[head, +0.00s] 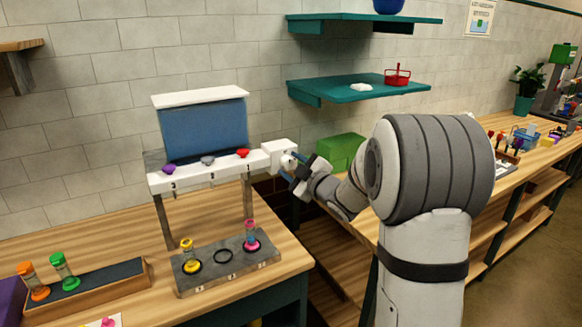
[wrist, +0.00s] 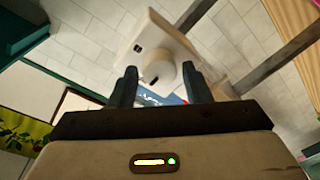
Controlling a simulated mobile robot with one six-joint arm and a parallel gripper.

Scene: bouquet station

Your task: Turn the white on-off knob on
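The white on-off knob (wrist: 160,74) sits on a white box (wrist: 170,38) and carries a short dark mark. In the head view the knob (head: 289,161) is on the white box (head: 276,150) at the right end of the dispenser's white bar. My gripper (wrist: 161,90) is open, with one dark finger on each side of the knob's near end. The knob shows between the fingertips with gaps, so the fingers do not visibly clamp it. In the head view my gripper (head: 295,172) reaches the box from the right, and my wrist partly hides the contact area.
The dispenser bar (head: 215,171) has purple, grey and red knobs and a blue tank (head: 205,130). Below, a grey tray (head: 228,262) holds yellow and pink vials. A green box (head: 342,150) stands behind my arm. Teal shelves (head: 358,90) hang above.

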